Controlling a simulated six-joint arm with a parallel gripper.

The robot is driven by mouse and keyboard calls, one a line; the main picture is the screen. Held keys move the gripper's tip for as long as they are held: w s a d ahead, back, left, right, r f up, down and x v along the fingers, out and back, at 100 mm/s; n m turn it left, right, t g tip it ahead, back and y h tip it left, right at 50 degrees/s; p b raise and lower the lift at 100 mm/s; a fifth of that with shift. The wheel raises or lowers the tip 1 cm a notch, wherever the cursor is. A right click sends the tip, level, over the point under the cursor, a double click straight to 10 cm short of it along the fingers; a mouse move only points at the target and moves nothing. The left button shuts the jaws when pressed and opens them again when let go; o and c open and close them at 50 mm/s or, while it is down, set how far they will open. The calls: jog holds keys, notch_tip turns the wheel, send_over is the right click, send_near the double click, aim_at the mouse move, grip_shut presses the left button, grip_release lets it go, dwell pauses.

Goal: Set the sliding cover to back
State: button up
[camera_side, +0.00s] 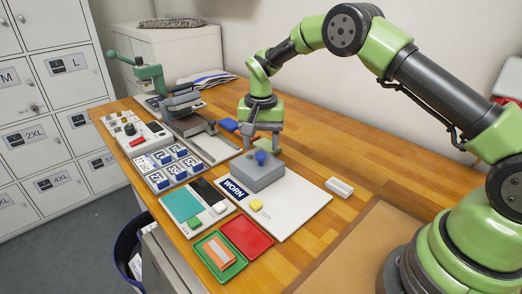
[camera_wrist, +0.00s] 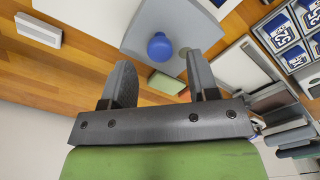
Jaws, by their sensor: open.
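The sliding cover (camera_side: 258,178) is a grey block with a round blue knob (camera_side: 261,158) on top. It sits on a white board (camera_side: 300,205), beside a dark blue WORN label (camera_side: 233,190). In the wrist view the cover (camera_wrist: 205,30) and the blue knob (camera_wrist: 160,46) show at the top middle. My gripper (camera_side: 262,149) is just behind and above the knob in the side view, fingers pointing down. In the wrist view my gripper (camera_wrist: 160,62) is open and empty, with the knob ahead of the gap between its fingers. I cannot tell whether anything touches.
A yellow button (camera_side: 256,205) is on the board's front part. Red (camera_side: 247,236) and green (camera_side: 221,262) trays lie at the front edge. A white block (camera_side: 339,187) lies to the right. A green press (camera_side: 150,75) stands at the back left. The table right of the board is mostly clear.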

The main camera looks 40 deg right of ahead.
jog(key=shift+f, duration=1.5)
grip_shut()
jog(key=shift+s, duration=6.05)
grip_release()
jog(key=shift+r, duration=0.1)
notch_tip(320, 180, up, 10)
